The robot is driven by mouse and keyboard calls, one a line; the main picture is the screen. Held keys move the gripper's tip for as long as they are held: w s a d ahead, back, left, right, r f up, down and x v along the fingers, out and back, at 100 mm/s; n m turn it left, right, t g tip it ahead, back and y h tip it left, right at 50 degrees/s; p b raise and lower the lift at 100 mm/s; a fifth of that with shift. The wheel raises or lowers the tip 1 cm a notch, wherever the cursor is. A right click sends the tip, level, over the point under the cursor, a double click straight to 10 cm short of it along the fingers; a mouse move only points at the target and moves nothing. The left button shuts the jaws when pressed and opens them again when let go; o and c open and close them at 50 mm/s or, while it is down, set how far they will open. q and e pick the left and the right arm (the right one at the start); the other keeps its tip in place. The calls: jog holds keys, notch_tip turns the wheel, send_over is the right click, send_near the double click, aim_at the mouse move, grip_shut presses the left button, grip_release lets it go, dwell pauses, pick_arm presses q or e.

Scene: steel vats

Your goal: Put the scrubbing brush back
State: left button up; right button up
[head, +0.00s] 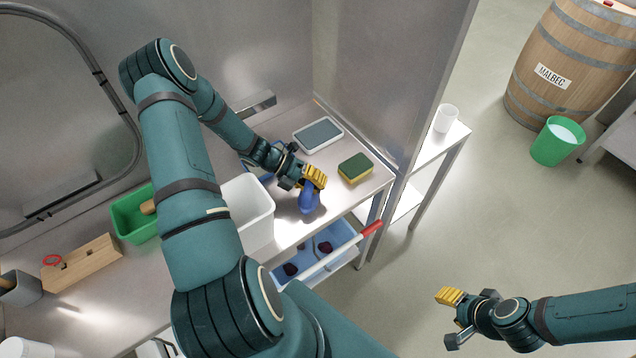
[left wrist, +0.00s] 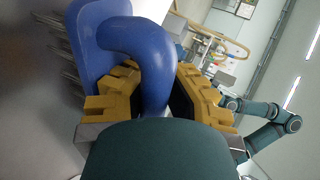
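The scrubbing brush (head: 309,197) is blue with an arched handle and is at the front right part of the steel counter. In the left wrist view the brush (left wrist: 147,45) has its handle between my yellow fingers, with its bristles pointing left toward a grey surface. My left gripper (head: 314,178) appears closed around the handle; it also shows in the left wrist view (left wrist: 155,95). I cannot tell whether the bristles touch the counter. My right gripper (head: 453,319) is open and empty over the floor, at the lower right.
A green and yellow sponge (head: 355,168) and a grey-topped white device (head: 318,134) lie behind the brush. A white tub (head: 262,205) and green bin (head: 127,222) stand left. A blue crate (head: 345,231) with a red-ended rod (head: 371,228) sits below. A steel partition bounds the right.

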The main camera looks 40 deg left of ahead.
pick_arm(q)
jog(key=o, duration=0.5)
jog(key=shift+s, duration=0.1)
jog(key=shift+s+f, duration=0.1)
jog(key=shift+f, duration=0.05)
jog(key=v, duration=1.2)
jog(key=shift+r, duration=0.35)
jog(key=shift+d, duration=0.1)
jog(key=shift+r, duration=0.1)
